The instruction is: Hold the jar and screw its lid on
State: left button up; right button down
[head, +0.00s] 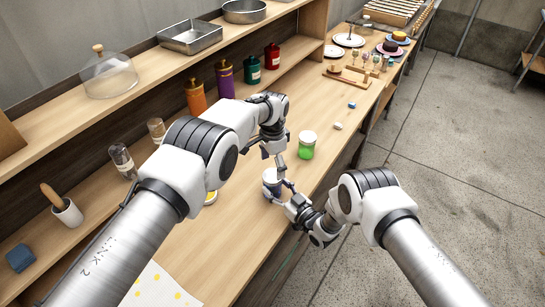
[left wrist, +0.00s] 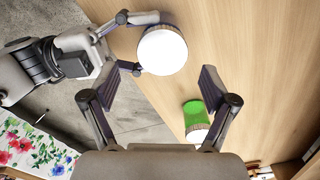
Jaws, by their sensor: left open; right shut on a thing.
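A jar with a white round top (head: 271,176) stands on the wooden counter near its front edge. My right gripper (head: 285,189) is shut on its side. In the left wrist view the white top (left wrist: 163,52) faces the camera, with the right gripper's fingers (left wrist: 138,45) around the jar; I cannot tell whether this white disc is a lid. My left gripper (head: 272,156) is open and empty just above the jar. In the left wrist view its spread fingers (left wrist: 160,82) lie below the white top, apart from it.
A green jar with a white top (head: 307,145) stands close by on the counter (head: 235,245). A yellow-and-white item (head: 210,198) is partly hidden by my left arm. Small blue (head: 351,104) and white (head: 338,126) blocks lie farther along. Bottles and pans fill the shelves behind.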

aim_at(272, 175)
pick_arm(q)
jog(key=n, duration=0.3)
jog(key=shift+s, duration=0.15)
jog(key=n, duration=0.2)
jog(key=r+n, duration=0.1)
jog(key=n, duration=0.2)
jog(key=shift+s+n, duration=0.1)
jog(key=shift+n, duration=0.2)
jog(key=shift+w+r+n, duration=0.2)
jog(key=shift+r+n, duration=0.15)
jog(key=shift+r, duration=0.35)
jog(key=shift+w+r+n, duration=0.15)
jog(key=shift+r+n, duration=0.2)
jog(key=shift+r, duration=0.3)
notch_tip(272, 175, down, 8)
jog(key=shift+f, duration=0.1)
